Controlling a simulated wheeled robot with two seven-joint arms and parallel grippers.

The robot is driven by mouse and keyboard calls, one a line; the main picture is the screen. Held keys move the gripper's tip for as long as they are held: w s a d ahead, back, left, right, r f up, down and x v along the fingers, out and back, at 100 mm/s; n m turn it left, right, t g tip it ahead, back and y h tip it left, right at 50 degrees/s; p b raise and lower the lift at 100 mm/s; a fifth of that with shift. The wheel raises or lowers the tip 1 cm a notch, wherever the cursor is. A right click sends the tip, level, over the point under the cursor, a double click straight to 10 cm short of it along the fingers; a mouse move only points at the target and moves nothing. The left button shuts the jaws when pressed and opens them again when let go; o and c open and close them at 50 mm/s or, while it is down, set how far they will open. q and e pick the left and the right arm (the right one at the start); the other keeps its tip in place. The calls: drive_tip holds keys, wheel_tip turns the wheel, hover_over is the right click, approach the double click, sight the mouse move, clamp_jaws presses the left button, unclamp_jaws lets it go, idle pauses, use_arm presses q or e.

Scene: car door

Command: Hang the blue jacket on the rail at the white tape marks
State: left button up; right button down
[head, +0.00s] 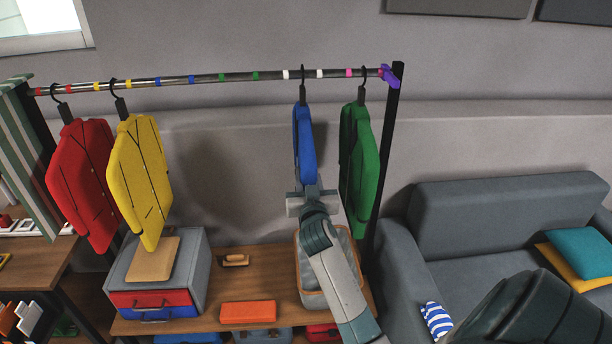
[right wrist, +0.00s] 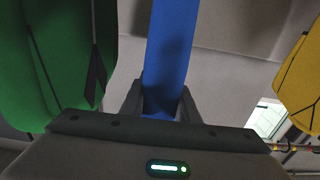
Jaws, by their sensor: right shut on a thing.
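The blue jacket (head: 304,142) is upright and seen nearly edge-on in the head view. Its hook (head: 303,80) is at the rail (head: 213,78), between the two white tape marks, one left (head: 286,74) and one right (head: 320,73). I cannot tell whether the rail bears its weight. My right gripper (head: 305,190) is shut on the jacket's lower end from below. In the right wrist view the blue jacket (right wrist: 168,50) stands between the fingers of the right gripper (right wrist: 160,98). My left gripper is not in view.
The green jacket (head: 359,165) hangs close on the right. The yellow jacket (head: 142,180) and red jacket (head: 80,180) hang at the left. A basket (head: 312,292), an orange box (head: 248,312) and a grey case (head: 190,270) stand below. A sofa (head: 500,220) is at right.

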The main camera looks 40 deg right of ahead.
drive_tip(key=shift+f, duration=0.15)
idle(0.4)
drive_tip(key=c, duration=1.3)
unclamp_jaws()
drive_tip(key=shift+f, duration=0.15)
drive_tip(key=shift+b+v, duration=3.05)
drive_tip(key=shift+v, duration=5.7)
